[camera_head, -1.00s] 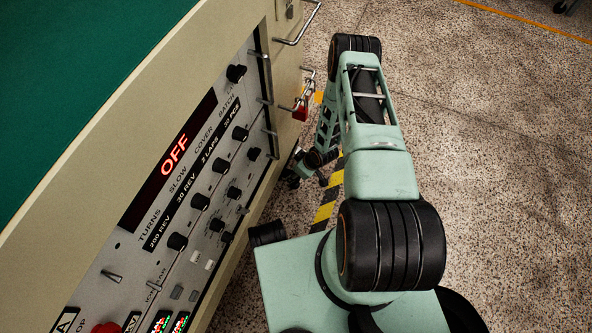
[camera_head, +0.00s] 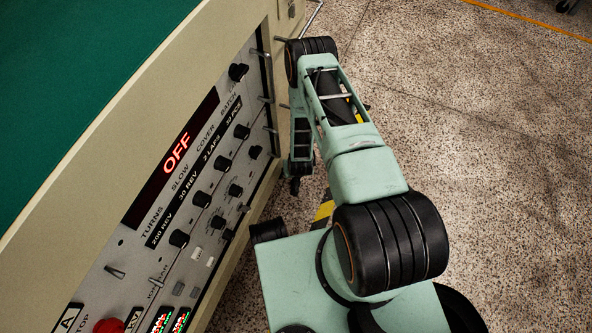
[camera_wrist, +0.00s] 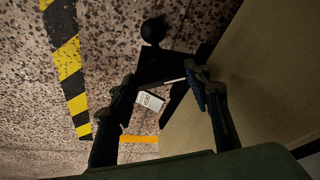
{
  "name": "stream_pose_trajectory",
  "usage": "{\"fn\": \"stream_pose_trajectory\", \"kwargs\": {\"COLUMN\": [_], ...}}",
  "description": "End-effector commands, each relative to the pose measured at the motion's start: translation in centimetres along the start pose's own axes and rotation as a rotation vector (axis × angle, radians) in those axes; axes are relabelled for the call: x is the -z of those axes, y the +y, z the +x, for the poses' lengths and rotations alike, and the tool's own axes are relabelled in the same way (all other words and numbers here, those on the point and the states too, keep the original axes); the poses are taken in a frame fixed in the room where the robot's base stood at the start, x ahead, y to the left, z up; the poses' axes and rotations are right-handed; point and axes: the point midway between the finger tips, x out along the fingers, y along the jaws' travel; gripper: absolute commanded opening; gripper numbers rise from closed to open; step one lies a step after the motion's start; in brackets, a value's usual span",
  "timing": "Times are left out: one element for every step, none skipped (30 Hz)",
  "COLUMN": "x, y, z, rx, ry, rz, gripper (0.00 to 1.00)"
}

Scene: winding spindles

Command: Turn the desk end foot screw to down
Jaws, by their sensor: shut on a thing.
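In the wrist view, a dark foot screw (camera_wrist: 165,67) with arms and a round black ball knob (camera_wrist: 153,30) shows low beside the cream desk side. My gripper (camera_wrist: 162,77) has its two fingers on either side of the dark part and is shut on it. A small white tag (camera_wrist: 150,101) with unreadable lettering hangs just below, between the fingers. The contact at the fingertips is dark and hard to see. In the head view, the foot screw is hidden and my arm reaches down beside the desk (camera_head: 232,30).
The desk's control panel (camera_head: 215,165) with knobs and an "OFF" display is close left of my arm. Metal handles (camera_head: 265,85) stick out from it. Yellow-black floor tape (camera_wrist: 68,60) runs left of the fingers.

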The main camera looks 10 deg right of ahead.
Motion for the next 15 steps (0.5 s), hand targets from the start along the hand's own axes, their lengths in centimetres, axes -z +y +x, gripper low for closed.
{"fn": "stream_pose_trajectory", "kwargs": {"x": [0.02, 0.02, 0.03, 0.03, 0.03, 0.04, 0.04, 0.04, 0.04, 0.04, 0.04, 0.04, 0.05, 0.05, 0.05], "y": [-0.02, -0.01, -0.01, -0.01, 0.00, 0.01, 0.01, 0.01, 0.01, 0.01, 0.01, 0.01, 0.01, 0.01, 0.01], "z": [0.01, 0.01, 0.01, 0.01, 0.01, 0.01, 0.00, 0.00, 0.00, 0.00, 0.00, 0.00, 0.00, 0.00, 0.00], "rx": [-0.006, -0.009, -0.012, -0.014, -0.016, -0.018, -0.019, -0.020, -0.021, -0.021, -0.022, -0.022, -0.022, -0.022, -0.021], "ry": [0.000, 0.000, 0.000, 0.000, 0.000, 0.000, 0.000, 0.000, 0.000, 0.000, 0.000, 0.000, 0.000, 0.000, 0.000], "rz": [0.013, 0.020, 0.028, 0.034, 0.038, 0.044, 0.047, 0.049, 0.051, 0.052, 0.052, 0.052, 0.052, 0.052, 0.052], "gripper": [0.20, 0.20, 0.20, 0.20, 0.20, 0.20, 0.20, 0.20, 0.20, 0.20, 0.20, 0.20, 0.20, 0.20, 0.20]}}
